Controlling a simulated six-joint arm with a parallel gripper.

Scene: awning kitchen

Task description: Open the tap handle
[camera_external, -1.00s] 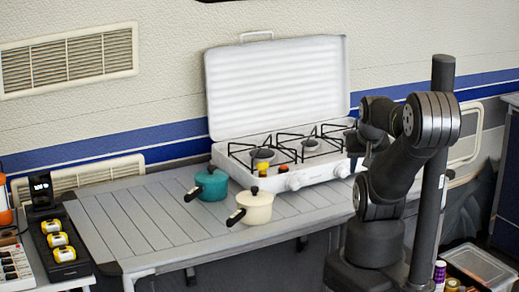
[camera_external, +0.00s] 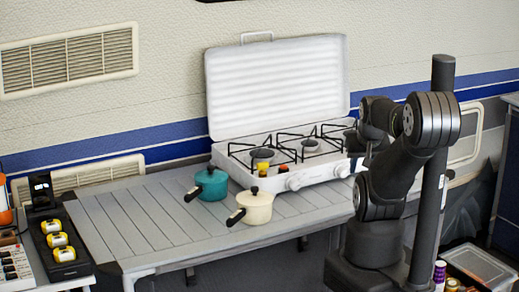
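I cannot make out a tap or its handle in this view; my own arm hides part of the area at the right end of the stove. My gripper (camera_external: 358,146) is a small dark shape by the right end of the white camping stove (camera_external: 318,174). Its fingers are too small and dark to tell whether they are open or shut, or whether they touch anything.
A teal pot (camera_external: 210,184) and a cream pot (camera_external: 254,208) stand on the slatted grey table (camera_external: 150,220), left of my arm. A black tray with yellow items (camera_external: 60,245) is at far left. The table's left part is clear. A clear bin (camera_external: 480,268) stands low at right.

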